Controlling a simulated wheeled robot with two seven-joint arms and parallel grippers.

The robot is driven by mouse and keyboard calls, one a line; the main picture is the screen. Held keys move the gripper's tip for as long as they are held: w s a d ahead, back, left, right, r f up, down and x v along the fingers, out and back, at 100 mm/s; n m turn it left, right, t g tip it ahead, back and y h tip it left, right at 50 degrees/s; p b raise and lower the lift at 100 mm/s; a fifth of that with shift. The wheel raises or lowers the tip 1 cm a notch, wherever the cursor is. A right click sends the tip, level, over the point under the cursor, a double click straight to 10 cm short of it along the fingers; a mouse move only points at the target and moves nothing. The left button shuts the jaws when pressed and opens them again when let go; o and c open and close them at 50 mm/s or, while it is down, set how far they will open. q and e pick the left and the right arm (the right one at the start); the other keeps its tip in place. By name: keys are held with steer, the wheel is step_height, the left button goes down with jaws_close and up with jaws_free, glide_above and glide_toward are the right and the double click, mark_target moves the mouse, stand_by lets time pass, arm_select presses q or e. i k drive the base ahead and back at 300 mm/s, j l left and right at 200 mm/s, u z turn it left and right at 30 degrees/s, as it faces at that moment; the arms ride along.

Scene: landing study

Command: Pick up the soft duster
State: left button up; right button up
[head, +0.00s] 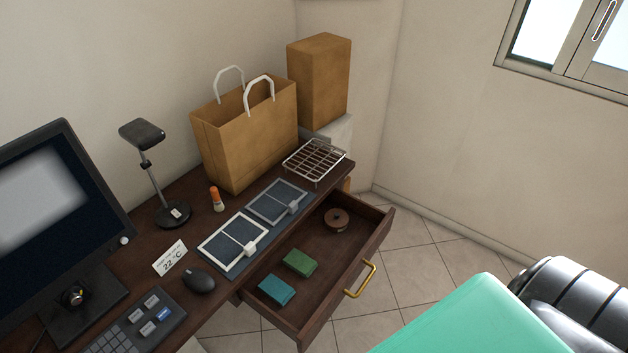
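No thing in view is clearly marked as the soft duster. The open desk drawer (349,256) holds a teal folded, cloth-like block (277,289), a green folded block (300,262) and a round brown object (337,220). The teal and green blocks lie near each other in the front left part of the drawer. The brown object lies apart from them near the far end. I cannot tell which of these, if any, is the duster. Neither of my grippers can be made out in the head view.
The dark desk (187,234) carries a monitor (55,215), lamp (156,170), mouse (199,280), keypad (135,325), orange-and-white item (216,199), two framed panels (233,240), wire rack (314,159) and paper bag (247,132). The drawer's brass handle (362,280) sticks out over tiled floor.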

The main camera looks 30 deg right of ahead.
mark_target(297, 261)
steer(key=z, duration=0.8)
